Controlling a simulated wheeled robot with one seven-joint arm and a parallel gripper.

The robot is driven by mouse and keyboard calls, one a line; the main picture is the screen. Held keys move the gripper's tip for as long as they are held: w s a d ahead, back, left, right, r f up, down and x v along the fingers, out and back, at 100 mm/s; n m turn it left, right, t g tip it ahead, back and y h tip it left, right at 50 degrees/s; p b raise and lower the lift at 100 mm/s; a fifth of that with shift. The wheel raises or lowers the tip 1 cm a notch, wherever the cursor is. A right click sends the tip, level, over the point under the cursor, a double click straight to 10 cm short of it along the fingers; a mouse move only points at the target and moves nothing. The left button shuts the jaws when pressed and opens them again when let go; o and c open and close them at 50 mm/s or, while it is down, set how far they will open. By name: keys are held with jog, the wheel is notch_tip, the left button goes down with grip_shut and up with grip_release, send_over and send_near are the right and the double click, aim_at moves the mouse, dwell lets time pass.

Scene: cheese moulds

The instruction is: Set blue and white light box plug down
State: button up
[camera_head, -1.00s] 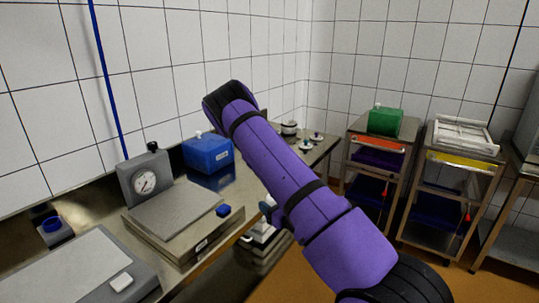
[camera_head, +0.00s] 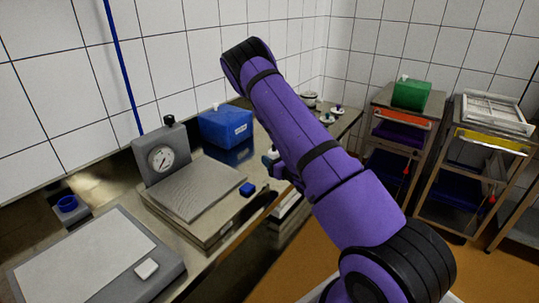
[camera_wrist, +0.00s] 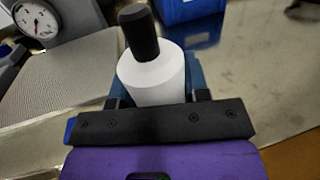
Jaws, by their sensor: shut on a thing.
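My gripper (camera_wrist: 157,98) is shut on a white cylinder with a dark knob (camera_wrist: 152,78), taken to be the plug, in the wrist view. It sits between the two blue fingers; its lower part is hidden, and I see no blue on it. In the head view my gripper (camera_head: 270,160) is partly hidden behind my purple arm, near the front edge of the steel bench. The plug is hard to make out there. A grey flat panel with a pale top (camera_head: 75,262), perhaps the light box, lies at the lower left with a small white piece (camera_head: 146,269) on it.
A steel platform (camera_head: 190,188) with a dial gauge (camera_head: 161,158) stands on the bench, a small blue block (camera_head: 247,189) at its right edge. A blue box (camera_head: 225,126) stands behind. Two carts stand right, one bearing a green box (camera_head: 411,94).

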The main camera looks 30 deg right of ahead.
jog(key=shift+w+d+f, duration=0.5)
jog(key=shift+w+f, duration=0.2)
jog(key=shift+w, duration=0.5)
jog(key=shift+w+d+f, duration=0.55)
jog(key=shift+w+f, duration=0.15)
jog(key=shift+w, duration=0.5)
jog(key=shift+w+d+f, duration=0.5)
jog(key=shift+w+f, duration=0.2)
jog(key=shift+w, duration=0.5)
jog(key=shift+f, duration=0.1)
jog(key=o, duration=1)
